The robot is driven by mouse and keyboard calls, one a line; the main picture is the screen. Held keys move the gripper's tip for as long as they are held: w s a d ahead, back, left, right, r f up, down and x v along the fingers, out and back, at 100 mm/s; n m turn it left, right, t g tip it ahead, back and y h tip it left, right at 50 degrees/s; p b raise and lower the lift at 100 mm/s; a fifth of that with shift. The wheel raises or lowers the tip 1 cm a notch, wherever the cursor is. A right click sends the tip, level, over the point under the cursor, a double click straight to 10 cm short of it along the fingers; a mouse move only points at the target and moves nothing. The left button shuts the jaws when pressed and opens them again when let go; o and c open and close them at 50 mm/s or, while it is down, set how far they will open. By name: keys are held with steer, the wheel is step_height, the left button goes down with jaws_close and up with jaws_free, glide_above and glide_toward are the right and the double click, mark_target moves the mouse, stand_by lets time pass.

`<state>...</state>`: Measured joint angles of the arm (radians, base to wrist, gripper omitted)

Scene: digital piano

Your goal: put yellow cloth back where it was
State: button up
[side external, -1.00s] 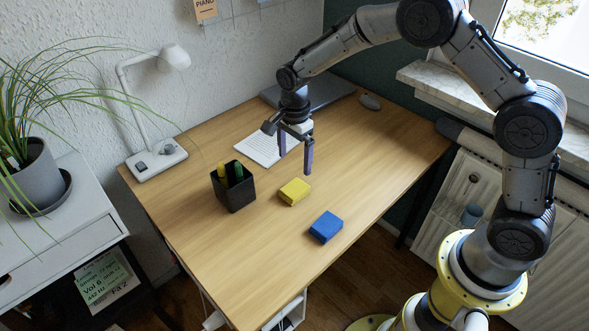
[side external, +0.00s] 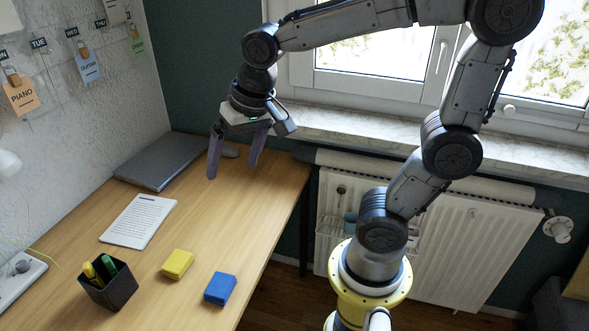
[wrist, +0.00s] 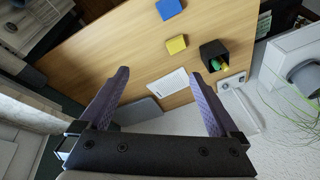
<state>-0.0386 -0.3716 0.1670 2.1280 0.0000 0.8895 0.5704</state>
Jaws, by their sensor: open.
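The yellow cloth (side external: 177,264) is a small folded block lying on the wooden desk, between the black pen holder (side external: 111,287) and the blue cloth (side external: 220,289). In the wrist view the yellow cloth (wrist: 176,44) lies beyond my fingertips, with the blue cloth (wrist: 169,9) farther off. My gripper (side external: 232,175) is open and empty, raised above the far part of the desk, well apart from the yellow cloth. Its two purple fingers also show spread in the wrist view (wrist: 160,78), with nothing between them.
A printed sheet (side external: 138,221) and a closed grey laptop (side external: 163,162) lie on the desk (side external: 222,225) toward the wall. The pen holder holds yellow and green markers. A radiator (side external: 440,240) and window sill are at the right. Desk surface around the cloths is clear.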

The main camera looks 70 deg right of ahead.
steer(key=s+d+n+t, duration=0.1)
steer(key=s+n, duration=0.5)
steer(key=s, duration=0.5)
steer(key=shift+s+f+t, duration=0.15)
steer(key=shift+f+t, duration=0.1)
steer(key=shift+t, duration=0.15)
stand_by(0.3)
